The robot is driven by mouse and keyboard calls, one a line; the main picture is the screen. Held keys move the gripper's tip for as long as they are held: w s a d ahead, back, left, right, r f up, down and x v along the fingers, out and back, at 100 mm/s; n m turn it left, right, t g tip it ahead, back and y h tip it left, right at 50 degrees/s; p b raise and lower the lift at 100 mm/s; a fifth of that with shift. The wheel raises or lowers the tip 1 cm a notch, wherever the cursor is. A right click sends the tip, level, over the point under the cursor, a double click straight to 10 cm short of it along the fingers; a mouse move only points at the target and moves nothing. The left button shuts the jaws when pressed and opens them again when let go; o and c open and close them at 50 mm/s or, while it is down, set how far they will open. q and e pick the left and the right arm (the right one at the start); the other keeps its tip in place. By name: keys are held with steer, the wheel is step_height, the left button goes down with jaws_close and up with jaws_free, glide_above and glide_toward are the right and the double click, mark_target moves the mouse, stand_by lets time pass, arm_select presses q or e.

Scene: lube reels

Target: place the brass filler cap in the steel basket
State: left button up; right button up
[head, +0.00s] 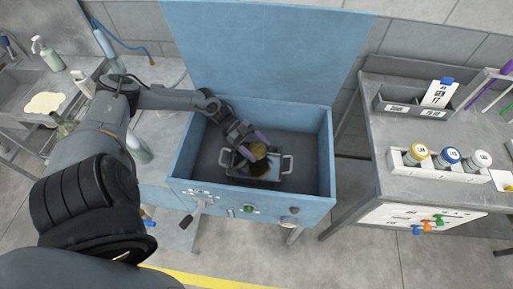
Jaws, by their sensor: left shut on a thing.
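The steel basket (287,163) sits on the floor of a blue open-lidded tub, with a pale handle at each side. My left gripper (252,148) reaches down into the tub from the left and is over the basket. It is shut on a brass-coloured rounded piece, which looks like the brass filler cap (259,151). The cap is over the basket; I cannot tell whether it touches it. A dark brown patch shows just below the cap inside the basket, too small to make out. My right gripper is not in view.
The blue tub (325,155) has raised walls around the basket and a tall lid (270,50) standing open behind. A grey bench (385,120) at right holds a white rack (440,168) of capped bottles. At left is a sink counter (20,95) with bottles.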

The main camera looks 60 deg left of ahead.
arm_select(q)
steer(key=shift+f+b, duration=0.5)
steer(key=shift+f, duration=0.1)
steer(key=o, duration=1)
steer(key=shift+o, duration=1.2)
steer(key=shift+r+p, duration=0.75)
steer(key=shift+r, duration=0.05)
steer(key=v, duration=0.4)
steer(key=shift+f, duration=0.25)
